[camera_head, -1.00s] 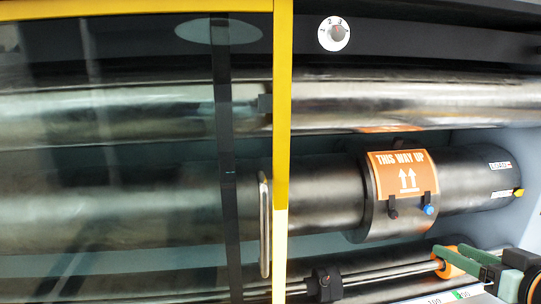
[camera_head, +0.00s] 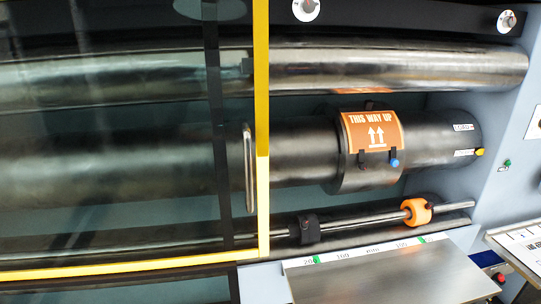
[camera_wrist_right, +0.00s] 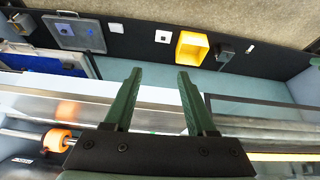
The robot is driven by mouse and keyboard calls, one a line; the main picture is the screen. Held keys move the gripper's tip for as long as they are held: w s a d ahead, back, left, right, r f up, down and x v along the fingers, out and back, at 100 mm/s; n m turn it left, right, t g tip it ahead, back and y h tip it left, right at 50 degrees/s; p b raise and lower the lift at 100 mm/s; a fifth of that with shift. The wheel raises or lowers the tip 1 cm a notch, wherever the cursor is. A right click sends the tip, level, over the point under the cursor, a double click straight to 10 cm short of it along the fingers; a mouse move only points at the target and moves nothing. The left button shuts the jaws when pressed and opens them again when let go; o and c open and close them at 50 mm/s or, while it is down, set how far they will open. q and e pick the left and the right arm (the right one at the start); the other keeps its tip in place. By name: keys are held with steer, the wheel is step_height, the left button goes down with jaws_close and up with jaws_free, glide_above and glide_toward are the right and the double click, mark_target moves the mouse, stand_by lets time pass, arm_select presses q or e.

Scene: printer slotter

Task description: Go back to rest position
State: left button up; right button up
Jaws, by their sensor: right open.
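My right gripper (camera_wrist_right: 158,100) shows in the right wrist view with its two green fingers apart and nothing between them. It is not in the head view now, and my left gripper is in neither view. In the head view the printer has a dark cylinder (camera_head: 435,150) with a clamped sleeve bearing an orange "THIS WAY UP" plate (camera_head: 371,132). Below it, a thin shaft (camera_head: 355,221) carries an orange ring (camera_head: 416,212) and a black block (camera_head: 305,229). The orange ring also shows at the lower left of the right wrist view (camera_wrist_right: 57,140).
A yellow-framed glass door (camera_head: 262,130) with a vertical handle (camera_head: 249,168) covers the left side. A metal shelf (camera_head: 390,275) with a scale juts out below the shaft. A side panel (camera_head: 520,240) stands right. The wrist view shows a yellow bin (camera_wrist_right: 192,48) and a grey tray (camera_wrist_right: 75,32).

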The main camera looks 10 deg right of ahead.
steer(key=s+a+f+g, duration=0.2)
steer(key=s+a+f, duration=0.2)
steer(key=s, duration=0.1)
steer(key=w+a+f+t+y, duration=0.1)
steer(key=w+f+t, duration=0.1)
steer(key=f, duration=0.3)
steer(key=w+a+f+t+y, duration=0.1)
steer(key=w+a+f+t, duration=0.1)
steer(key=f+t, duration=0.2)
steer(key=shift+a+f+n, duration=0.3)
steer(key=shift+f, duration=0.25)
stand_by(0.8)
